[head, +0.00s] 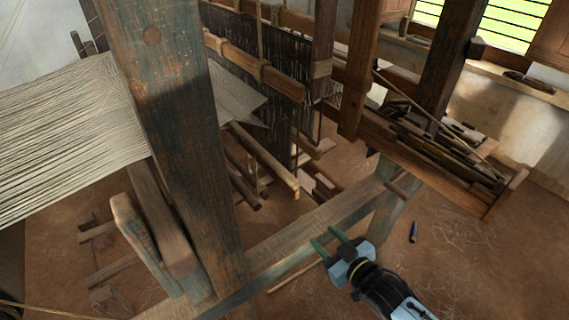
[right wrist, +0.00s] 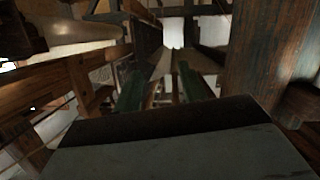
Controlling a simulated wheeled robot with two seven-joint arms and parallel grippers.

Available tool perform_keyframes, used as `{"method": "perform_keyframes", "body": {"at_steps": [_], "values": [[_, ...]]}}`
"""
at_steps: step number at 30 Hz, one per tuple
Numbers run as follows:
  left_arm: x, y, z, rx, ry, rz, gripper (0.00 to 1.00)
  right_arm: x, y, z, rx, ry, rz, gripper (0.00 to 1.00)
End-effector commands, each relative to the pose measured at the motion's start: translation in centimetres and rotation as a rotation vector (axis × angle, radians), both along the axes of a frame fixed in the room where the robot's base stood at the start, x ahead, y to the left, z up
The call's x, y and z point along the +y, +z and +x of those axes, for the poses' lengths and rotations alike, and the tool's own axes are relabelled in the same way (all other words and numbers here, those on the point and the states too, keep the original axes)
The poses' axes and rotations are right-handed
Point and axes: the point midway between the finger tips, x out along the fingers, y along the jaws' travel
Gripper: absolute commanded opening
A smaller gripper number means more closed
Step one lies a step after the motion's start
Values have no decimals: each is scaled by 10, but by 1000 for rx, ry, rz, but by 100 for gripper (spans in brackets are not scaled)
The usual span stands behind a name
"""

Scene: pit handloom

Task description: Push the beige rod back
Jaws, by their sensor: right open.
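A thin beige rod (head: 294,275) shows in the head view just left of my right gripper, below the blue-grey wooden beam (head: 300,235). Its right end is hidden near the gripper, and I cannot tell whether they touch. My right gripper (head: 323,235) is open, with its two green fingers apart and over the beam in the picture. In the right wrist view the green fingers (right wrist: 160,72) are spread with nothing clearly held between them. The beige rod cannot be made out there. My left gripper is not in view.
A thick weathered post (head: 165,110) stands at the left centre. Pale warp threads (head: 65,135) stretch at the left. Wooden treadles (head: 265,160) lie beyond the beam. A wooden trough (head: 430,150) holds several sticks at the right. A small dark object (head: 413,232) lies on open floor.

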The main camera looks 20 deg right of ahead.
Motion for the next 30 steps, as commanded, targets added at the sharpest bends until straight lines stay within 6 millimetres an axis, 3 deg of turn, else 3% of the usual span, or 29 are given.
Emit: {"method": "perform_keyframes", "body": {"at_steps": [1, 3, 6, 8, 14, 30], "values": [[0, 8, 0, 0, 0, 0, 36, 7, 39, 4, -68, 26, 12, 41], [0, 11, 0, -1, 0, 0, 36, 15, 75, 7, -136, 51, 28, 41], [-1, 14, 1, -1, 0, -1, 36, 22, 107, 7, -198, 76, 43, 41], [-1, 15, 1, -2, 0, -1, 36, 24, 118, 8, -219, 84, 49, 41], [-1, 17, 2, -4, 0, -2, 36, 31, 124, 23, -233, 89, 53, 41], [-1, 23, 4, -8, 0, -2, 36, 64, 123, 115, -232, 88, 51, 41]]}}
